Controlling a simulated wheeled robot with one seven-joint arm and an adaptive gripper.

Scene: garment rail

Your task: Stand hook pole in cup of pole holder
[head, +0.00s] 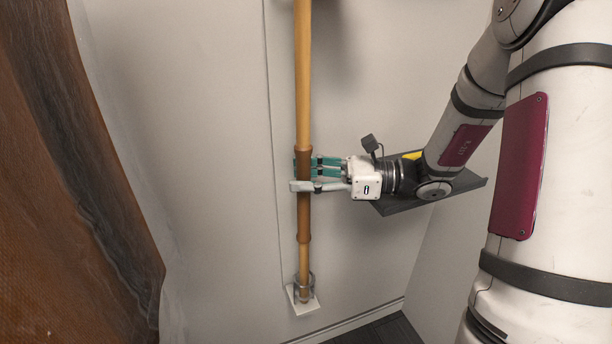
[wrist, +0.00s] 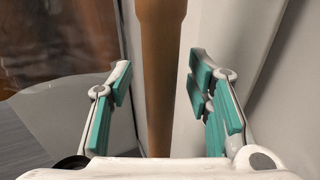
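The hook pole (head: 303,80) is a long tan wooden pole with a darker brown grip section (head: 304,220). It stands close to upright against the wall, and its top is out of view. Its lower end is at the pole holder (head: 303,302), a small white plate with a greyish cup, and appears to be inside the cup. My gripper (head: 303,174) is around the brown section. In the wrist view the pole (wrist: 160,70) stands between the teal-padded fingers, with a gap on both sides, so my gripper (wrist: 159,78) is open.
A dark grey shelf (head: 470,184) with something yellow (head: 412,155) on it is behind my wrist. A brown garment or cloth (head: 70,180) hangs at the left. The pale wall (head: 200,120) between garment and pole is bare.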

